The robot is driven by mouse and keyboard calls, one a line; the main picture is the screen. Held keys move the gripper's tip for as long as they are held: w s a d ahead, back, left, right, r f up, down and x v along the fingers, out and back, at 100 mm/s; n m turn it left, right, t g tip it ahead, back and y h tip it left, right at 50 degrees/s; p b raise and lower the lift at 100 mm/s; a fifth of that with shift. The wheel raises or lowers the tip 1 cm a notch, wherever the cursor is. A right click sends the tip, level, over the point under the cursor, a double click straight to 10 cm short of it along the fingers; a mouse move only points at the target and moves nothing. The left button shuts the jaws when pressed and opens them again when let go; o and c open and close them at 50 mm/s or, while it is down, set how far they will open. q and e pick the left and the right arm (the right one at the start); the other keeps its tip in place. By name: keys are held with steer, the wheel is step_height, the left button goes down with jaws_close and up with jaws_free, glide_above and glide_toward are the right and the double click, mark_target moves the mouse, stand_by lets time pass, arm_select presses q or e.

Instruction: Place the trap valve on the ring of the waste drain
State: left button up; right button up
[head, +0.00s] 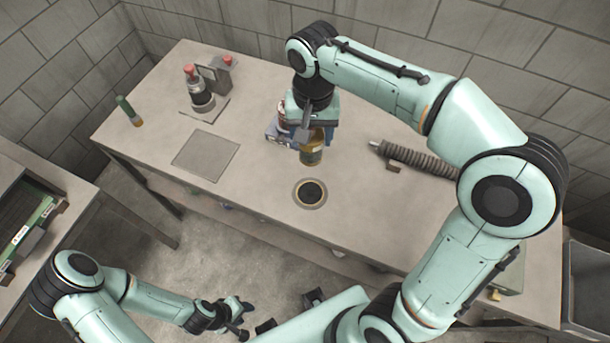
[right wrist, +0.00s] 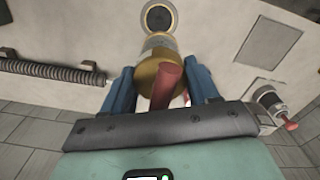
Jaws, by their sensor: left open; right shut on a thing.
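The trap valve (head: 312,156) is a brass-coloured cylinder with a grey lower band. In the right wrist view, the valve (right wrist: 150,78) has a red handle (right wrist: 169,77) towards me. My right gripper (head: 305,138) is shut on it between blue fingers and holds it above the bench. The waste drain's ring (head: 310,206) is a flat tan ring around a dark hole in the bench top. My left gripper (head: 243,318) is open and empty, low over the floor.
The bench (head: 250,195) has a square plate (head: 206,154) at the left and a red-topped device (head: 201,93) behind it. A small green-topped tube (head: 129,111) is at the far left. A ribbed hose (head: 415,161) lies right of the valve. Bench top around the drain is clear.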

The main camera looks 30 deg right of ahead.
mark_target(312, 153)
arm_select(q)
steer(key=shift+s+f+b, duration=0.55)
steer(key=shift+f, duration=0.2)
steer(key=shift+s+f+b, duration=0.5)
steer(key=shift+f+b, duration=0.05)
steer(key=shift+f, duration=0.2)
arm_select(e)
steer(key=shift+s+f, duration=0.2)
steer(key=shift+f, duration=9.05)
steer(key=shift+f, duration=0.1)
steer(key=shift+f, duration=0.15)
steer(key=o, duration=1.2)
steer(key=shift+c, duration=0.2)
arm_select(q)
steer(key=shift+f, duration=0.15)
arm_select(e)
steer(key=shift+r, duration=0.5)
arm_select(q)
steer(key=shift+w+r+p, duration=0.25)
steer(key=shift+r+p, duration=0.15)
steer(key=shift+r, duration=0.1)
steer(key=shift+w+r+p, duration=0.25)
steer(key=shift+r+p, duration=0.1)
steer(key=shift+r, duration=0.15)
arm_select(e)
step_height(312, 153, up, 12)
steer(key=shift+f, duration=0.25)
